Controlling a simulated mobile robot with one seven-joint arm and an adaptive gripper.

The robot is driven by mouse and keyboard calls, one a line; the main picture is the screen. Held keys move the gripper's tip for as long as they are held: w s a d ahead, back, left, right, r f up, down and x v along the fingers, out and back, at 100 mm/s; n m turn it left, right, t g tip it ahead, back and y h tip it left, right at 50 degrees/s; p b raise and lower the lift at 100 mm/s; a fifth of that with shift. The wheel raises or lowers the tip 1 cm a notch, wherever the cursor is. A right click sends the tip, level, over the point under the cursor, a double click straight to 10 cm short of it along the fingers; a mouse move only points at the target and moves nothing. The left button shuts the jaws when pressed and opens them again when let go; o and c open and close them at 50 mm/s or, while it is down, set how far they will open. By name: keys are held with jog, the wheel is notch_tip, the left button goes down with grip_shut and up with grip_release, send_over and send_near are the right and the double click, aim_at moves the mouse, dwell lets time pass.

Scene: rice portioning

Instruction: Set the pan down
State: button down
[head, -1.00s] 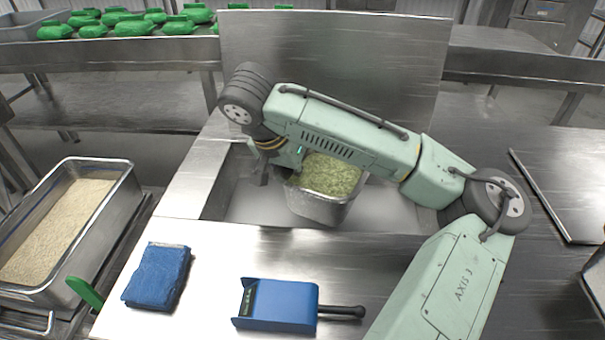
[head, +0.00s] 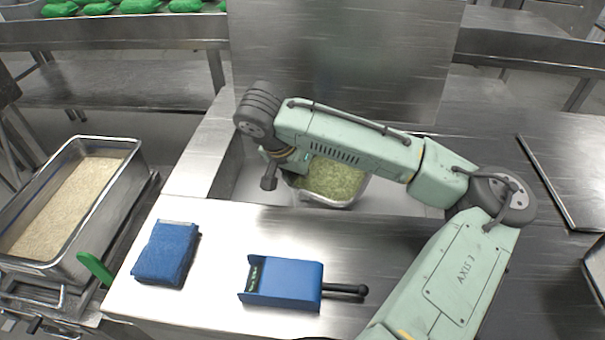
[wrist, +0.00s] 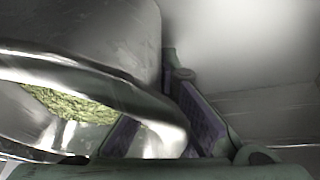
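The pan (head: 325,200) is a metal container filled with green grains (head: 337,178). It sits low in the recessed basin (head: 235,180), with its lower part hidden behind the counter's front edge. My gripper (wrist: 168,128) is at the pan's left side, mostly hidden by my arm in the head view. In the wrist view the pan's rim (wrist: 60,68) runs between the two purple-padded fingers, which close on it. I cannot see whether the pan's underside touches the basin floor.
A deep tray of pale grain (head: 65,205) stands at left. A metal panel (head: 340,60) rises behind the basin. A flat lid (head: 570,180) lies at right.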

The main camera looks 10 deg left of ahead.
jog(key=c, duration=1.8)
grip_release()
jog(key=shift+r, duration=0.15)
jog(key=v, duration=1.2)
